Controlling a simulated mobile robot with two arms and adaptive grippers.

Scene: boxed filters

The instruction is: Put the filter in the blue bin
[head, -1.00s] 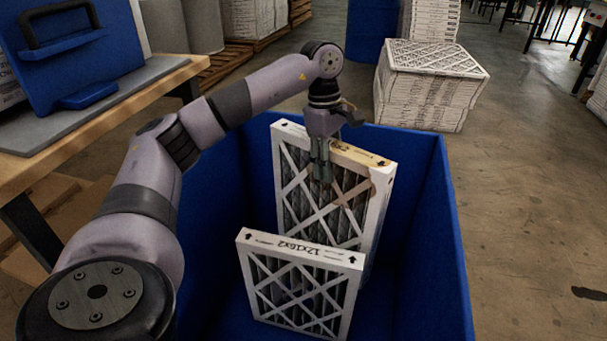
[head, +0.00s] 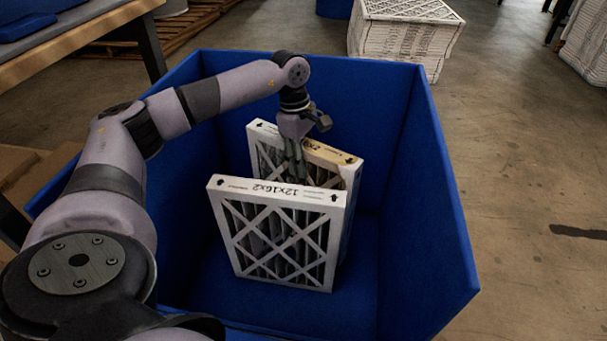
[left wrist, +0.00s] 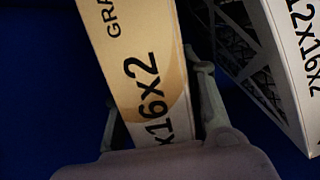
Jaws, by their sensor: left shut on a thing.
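The blue bin (head: 425,210) stands in the middle of the head view. My left gripper (head: 296,170) reaches down into it, shut on the top edge of a filter with a brown-stained top (head: 330,153). In the left wrist view the gripper (left wrist: 160,115) has one finger on each side of that filter's printed edge (left wrist: 140,50). The held filter is upright inside the bin, behind a second white filter (head: 275,240) marked 12x16x2, which hides its lower part. I cannot tell whether the held filter touches the bin floor. My right gripper is not in view.
A wooden table (head: 95,38) with a blue item on it is at the upper left. A stack of white boxed filters (head: 405,40) stands behind the bin. Another stack (head: 588,45) is at the far right. Open floor lies right of the bin.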

